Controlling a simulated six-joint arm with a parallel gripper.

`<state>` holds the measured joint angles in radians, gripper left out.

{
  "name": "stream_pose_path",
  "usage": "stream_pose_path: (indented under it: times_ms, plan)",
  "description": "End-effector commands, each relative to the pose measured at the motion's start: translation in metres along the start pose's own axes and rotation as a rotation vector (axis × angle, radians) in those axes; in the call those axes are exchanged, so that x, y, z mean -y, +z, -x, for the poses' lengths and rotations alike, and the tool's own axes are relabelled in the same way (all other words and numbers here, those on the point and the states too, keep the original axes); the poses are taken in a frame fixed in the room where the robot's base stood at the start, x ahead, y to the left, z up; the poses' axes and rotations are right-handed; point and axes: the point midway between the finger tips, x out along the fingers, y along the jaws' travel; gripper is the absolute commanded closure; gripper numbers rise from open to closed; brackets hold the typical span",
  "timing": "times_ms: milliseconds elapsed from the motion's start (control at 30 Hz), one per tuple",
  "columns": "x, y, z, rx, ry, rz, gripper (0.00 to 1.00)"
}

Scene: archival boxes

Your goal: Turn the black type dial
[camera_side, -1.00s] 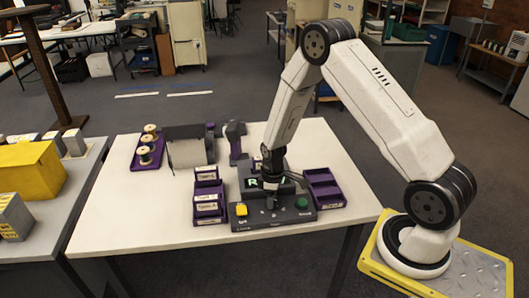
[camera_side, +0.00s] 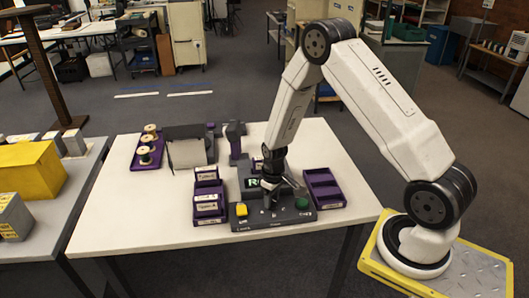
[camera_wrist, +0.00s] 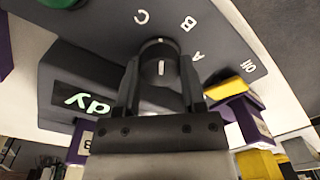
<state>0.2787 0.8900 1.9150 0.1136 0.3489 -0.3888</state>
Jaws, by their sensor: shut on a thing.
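The black type dial (camera_wrist: 160,68) sits on a dark control panel (camera_wrist: 222,30) in the wrist view. A short white mark shows on its face. The letters C, B, A and the word Off are printed in an arc around it. My gripper (camera_wrist: 160,75) is shut on the dial, with one finger on each side. In the side view my gripper (camera_side: 270,200) points down onto the middle of the panel (camera_side: 275,221); the dial is mostly hidden there by the fingers.
A yellow button (camera_side: 241,210) is on the panel's left and a green button (camera_side: 302,203) on its right. A lit green display (camera_wrist: 85,103) stands behind the dial, partly covered. Purple bins (camera_side: 208,202) and a purple tray (camera_side: 323,190) flank the panel. The front white tabletop is clear.

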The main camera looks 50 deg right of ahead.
Motion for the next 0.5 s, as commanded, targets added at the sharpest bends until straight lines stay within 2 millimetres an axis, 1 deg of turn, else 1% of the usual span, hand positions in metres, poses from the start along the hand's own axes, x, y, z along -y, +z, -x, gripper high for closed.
stream_pose_path:
  times_ms: [300,500]
  plan:
    - [0.0002,0.0018,-0.0001,-0.008,-0.001,-0.300,1.00]
    - [0.0005,0.0023,-0.0002,-0.013,0.000,-0.461,1.00]
